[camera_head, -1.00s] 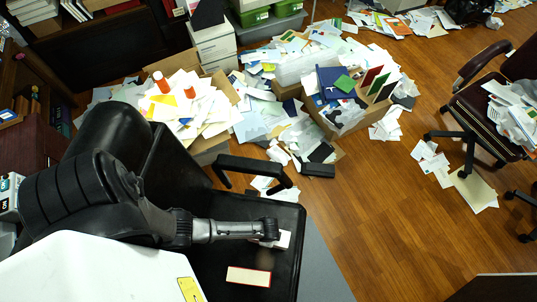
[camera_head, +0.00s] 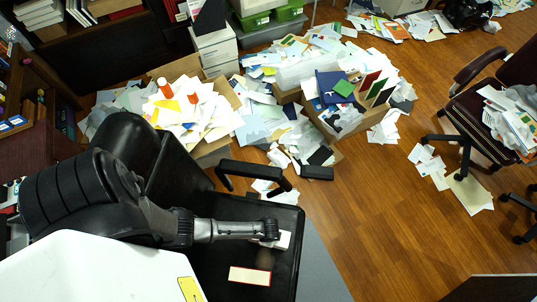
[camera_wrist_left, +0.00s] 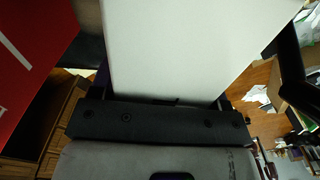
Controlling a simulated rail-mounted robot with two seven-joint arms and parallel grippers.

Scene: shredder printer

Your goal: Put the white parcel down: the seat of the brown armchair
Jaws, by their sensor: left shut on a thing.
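The white parcel (camera_head: 284,240) shows partly at the tip of my left gripper (camera_head: 270,232), over the seat of a dark, nearly black armchair (camera_head: 222,212). In the left wrist view the parcel (camera_wrist_left: 185,45) fills the middle, between the fingers of my left gripper, which is shut on it. The gripper covers part of the parcel in the head view. I cannot tell whether the parcel touches the seat. A cream card with a red edge (camera_head: 250,276) lies on the same seat, apart from the parcel. My right gripper is not in view.
Paper-filled boxes (camera_head: 340,118) stand beyond the dark chair's armrest (camera_head: 253,171). A maroon-brown armchair (camera_head: 470,108) at the far right holds loose papers. Wooden floor (camera_head: 385,225) between them is mostly clear. A red surface (camera_wrist_left: 30,55) fills the left wrist view's upper left.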

